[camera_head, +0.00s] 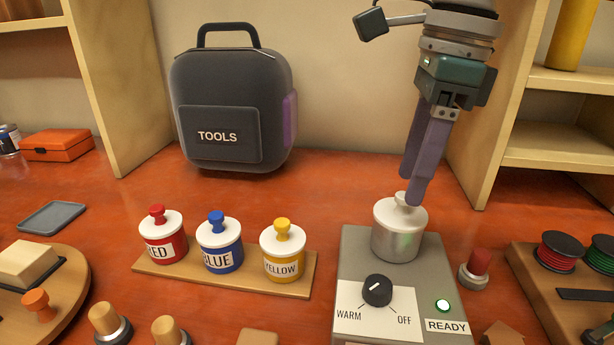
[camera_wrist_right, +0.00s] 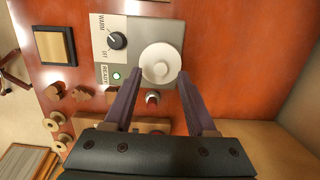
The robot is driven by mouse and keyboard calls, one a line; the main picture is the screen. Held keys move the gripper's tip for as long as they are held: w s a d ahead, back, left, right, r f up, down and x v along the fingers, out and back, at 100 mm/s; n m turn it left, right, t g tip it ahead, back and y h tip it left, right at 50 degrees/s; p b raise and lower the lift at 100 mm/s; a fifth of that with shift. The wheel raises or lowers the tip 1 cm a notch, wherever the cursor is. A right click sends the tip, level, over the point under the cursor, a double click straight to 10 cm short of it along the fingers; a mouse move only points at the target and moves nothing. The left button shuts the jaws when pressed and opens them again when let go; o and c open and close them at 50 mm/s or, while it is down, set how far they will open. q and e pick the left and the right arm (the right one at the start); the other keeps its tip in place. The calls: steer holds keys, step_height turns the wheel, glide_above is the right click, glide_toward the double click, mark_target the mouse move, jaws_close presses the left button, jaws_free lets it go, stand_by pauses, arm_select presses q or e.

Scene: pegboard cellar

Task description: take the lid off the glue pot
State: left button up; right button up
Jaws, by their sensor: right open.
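The glue pot (camera_head: 396,244) is a metal pot on a grey warmer box (camera_head: 357,255). Its pale lid (camera_head: 404,216) with a small knob is on top. The lid also shows from above in the right wrist view (camera_wrist_right: 160,63). My right gripper (camera_head: 410,190) is above the pot, with its purple fingers pointing down close to the knob. In the right wrist view the fingers (camera_wrist_right: 157,95) are spread apart with nothing between them, and the lid lies just beyond their tips. I cannot tell whether a finger touches the knob. My left gripper is not in view.
Red (camera_head: 164,240), blue (camera_head: 219,248) and yellow (camera_head: 283,253) lidded pots stand on a wooden strip left of the warmer. A red-topped peg (camera_head: 477,268) stands close on its right. A black tools case (camera_head: 236,105) is behind. A spool rack (camera_head: 535,290) is far right.

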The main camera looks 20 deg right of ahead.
mark_target(402, 206)
steer(key=shift+w+a+f, duration=0.1)
steer(key=shift+a+f, duration=0.1)
steer(key=shift+f, duration=1.3)
jaws_close()
